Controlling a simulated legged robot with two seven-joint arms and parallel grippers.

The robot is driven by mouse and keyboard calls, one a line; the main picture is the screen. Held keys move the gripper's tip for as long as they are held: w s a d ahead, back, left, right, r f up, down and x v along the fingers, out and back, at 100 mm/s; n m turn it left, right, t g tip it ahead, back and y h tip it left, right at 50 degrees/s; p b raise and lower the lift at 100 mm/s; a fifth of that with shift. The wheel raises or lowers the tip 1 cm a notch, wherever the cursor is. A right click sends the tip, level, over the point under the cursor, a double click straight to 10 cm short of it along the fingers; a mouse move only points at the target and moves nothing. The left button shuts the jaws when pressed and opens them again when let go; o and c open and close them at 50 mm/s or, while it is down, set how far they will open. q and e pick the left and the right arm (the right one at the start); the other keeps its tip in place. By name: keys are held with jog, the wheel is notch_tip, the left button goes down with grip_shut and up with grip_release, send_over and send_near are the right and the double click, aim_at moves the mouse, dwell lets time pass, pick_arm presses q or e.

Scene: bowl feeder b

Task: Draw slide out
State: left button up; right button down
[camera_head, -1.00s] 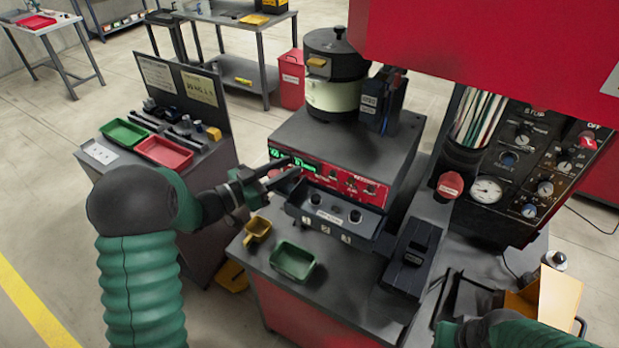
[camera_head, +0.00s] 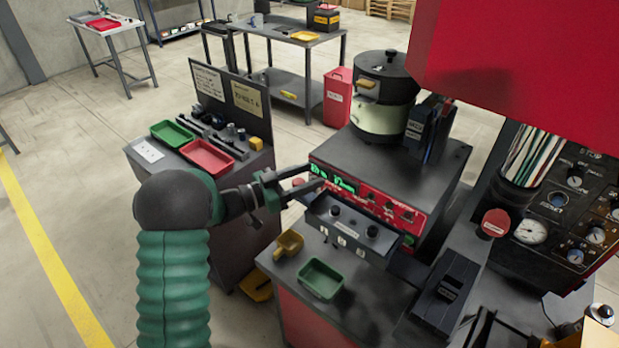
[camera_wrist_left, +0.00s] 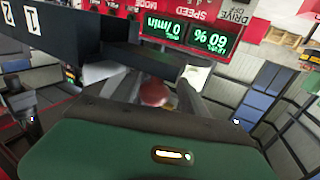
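A dark grey slide block (camera_head: 349,229) with knobs on top and numbers on its front edge juts from the front of the feeder, below the red control panel (camera_head: 372,200). In the left wrist view its numbered front (camera_wrist_left: 62,28) shows upside down at upper left. My left gripper (camera_head: 306,182) is at the slide's left end, beside the panel. In the left wrist view a blurred red round thing (camera_wrist_left: 153,92) shows between and beyond the fingers. Contact with the slide cannot be told.
The bowl feeder (camera_head: 384,95) stands on the machine. A green tray (camera_head: 320,279) and a yellow scoop-like bin (camera_head: 288,245) sit on the bench below the slide. A side bench holds a red tray (camera_head: 207,158). A black box (camera_head: 446,290) lies at right.

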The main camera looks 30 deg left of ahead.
pick_arm(q)
jog(key=shift+a+f, duration=0.1)
jog(key=shift+s, duration=0.1)
jog(key=b+v, duration=0.2)
jog(key=v, duration=1.4)
jog(key=shift+s+a+b, duration=0.25)
jog(key=shift+a+b, duration=0.05)
